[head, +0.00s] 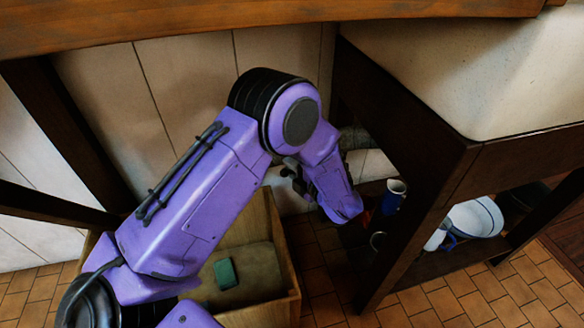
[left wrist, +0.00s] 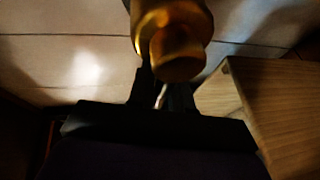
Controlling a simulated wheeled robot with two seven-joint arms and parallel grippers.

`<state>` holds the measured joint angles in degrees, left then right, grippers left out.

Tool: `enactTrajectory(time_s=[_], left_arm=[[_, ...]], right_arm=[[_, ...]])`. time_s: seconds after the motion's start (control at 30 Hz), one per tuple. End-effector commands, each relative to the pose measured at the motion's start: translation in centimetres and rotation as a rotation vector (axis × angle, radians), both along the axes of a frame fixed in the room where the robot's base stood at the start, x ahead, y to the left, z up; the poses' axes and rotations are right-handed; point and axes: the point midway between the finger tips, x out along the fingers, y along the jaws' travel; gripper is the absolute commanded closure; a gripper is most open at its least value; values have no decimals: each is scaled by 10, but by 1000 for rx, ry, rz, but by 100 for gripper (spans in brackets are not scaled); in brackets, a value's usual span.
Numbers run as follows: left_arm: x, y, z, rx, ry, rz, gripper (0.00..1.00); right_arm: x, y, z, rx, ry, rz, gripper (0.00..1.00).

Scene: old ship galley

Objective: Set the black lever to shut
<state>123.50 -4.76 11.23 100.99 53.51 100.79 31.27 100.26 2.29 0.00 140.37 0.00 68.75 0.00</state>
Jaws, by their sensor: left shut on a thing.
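In the left wrist view a rounded brass fitting (left wrist: 178,55) stands right at the fingertips of my left gripper (left wrist: 162,98), with a thin bright metal piece showing between the fingers. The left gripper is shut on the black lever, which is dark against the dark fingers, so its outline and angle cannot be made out. In the head view my purple left arm reaches down under the counter, and part of the dark left gripper (head: 295,178) shows beside its wrist, near the tiled wall. The brass fitting is hidden there. My right gripper is not in view.
A wooden crate (head: 290,285) with a green sponge (head: 225,273) inside stands below my left arm. A dark wooden post (head: 400,245) is close on the right. Beyond it are a blue mug (head: 393,196) and a white basin (head: 475,217) on a low shelf.

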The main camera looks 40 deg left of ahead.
Motion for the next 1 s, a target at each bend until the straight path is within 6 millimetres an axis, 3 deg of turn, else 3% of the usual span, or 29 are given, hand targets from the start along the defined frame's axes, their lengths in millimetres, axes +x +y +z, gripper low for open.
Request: enactTrajectory(time_s=[0.37, 1.0], left_arm=[[0, -1, -9, -104, -115, 1, 100], [14, -12, -42, -492, -571, 3, 100]], right_arm=[[0, 0, 3, 0, 0, 0, 6], [0, 0, -9, 1, 1, 0, 6]])
